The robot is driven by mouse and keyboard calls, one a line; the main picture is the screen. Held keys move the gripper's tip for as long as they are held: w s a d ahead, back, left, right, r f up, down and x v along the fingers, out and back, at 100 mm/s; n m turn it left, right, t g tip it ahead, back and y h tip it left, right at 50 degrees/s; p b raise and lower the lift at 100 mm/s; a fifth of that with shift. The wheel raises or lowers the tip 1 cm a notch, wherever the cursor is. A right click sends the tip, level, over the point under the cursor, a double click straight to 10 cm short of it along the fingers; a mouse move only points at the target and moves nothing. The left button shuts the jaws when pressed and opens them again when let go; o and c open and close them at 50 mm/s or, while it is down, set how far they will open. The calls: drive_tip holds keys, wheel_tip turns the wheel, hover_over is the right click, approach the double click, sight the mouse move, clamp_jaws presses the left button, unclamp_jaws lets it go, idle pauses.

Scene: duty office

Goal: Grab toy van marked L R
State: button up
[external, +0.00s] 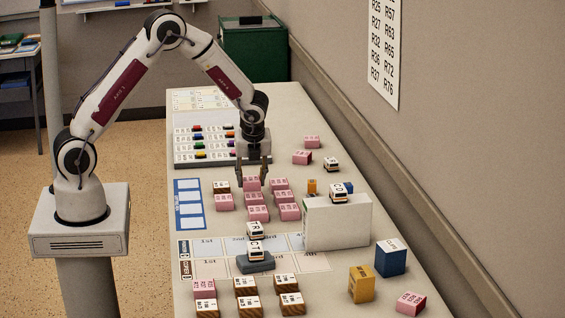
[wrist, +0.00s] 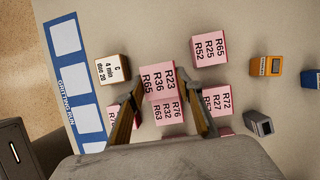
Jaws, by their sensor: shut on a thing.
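My gripper (external: 254,172) points down among the pink blocks, shut on a pink block (wrist: 160,80) marked R23, R36 and R65. In the external view this pink block (external: 251,184) sits between the fingers. No van is between my fingers.
Several pink blocks (external: 289,212) crowd around the gripper. A wood-sided block (wrist: 112,70) is to its left. The white box (external: 325,228) stands upright at right. Yellow (external: 361,284) and blue (external: 391,258) blocks are at front right. A marker tray (external: 207,150) lies behind.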

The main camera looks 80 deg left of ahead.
drive_tip(key=shift+s+r, duration=0.15)
drive_tip(key=shift+r, duration=0.15)
drive_tip(key=s, duration=1.7)
drive_tip(key=shift+s, duration=0.35)
drive_tip(key=shift+s+a+f, duration=0.15)
drive_tip(key=shift+s+a, duration=0.1)
drive_tip(key=shift+a, duration=0.1)
drive_tip(key=w+a+r, duration=0.1)
drive_tip(key=w+a, duration=0.1)
drive_tip(key=w+a+r+n, duration=0.1)
drive_tip(key=w+a, duration=0.1)
drive_tip(key=a, duration=0.1)
drive_tip(key=w+a+r+n, duration=0.1)
drive_tip(key=w+a, duration=0.1)
drive_tip(key=a, duration=0.1)
drive_tip(key=shift+a+g, duration=0.15)
drive_tip(key=shift+g, duration=0.25)
drive_tip(key=w+a+r+m, duration=0.2)
drive_tip(key=w+a+r, duration=0.1)
drive_tip(key=w+r, duration=0.1)
drive_tip(key=shift+a+t, duration=0.25)
drive_tip(key=shift+t, duration=0.15)
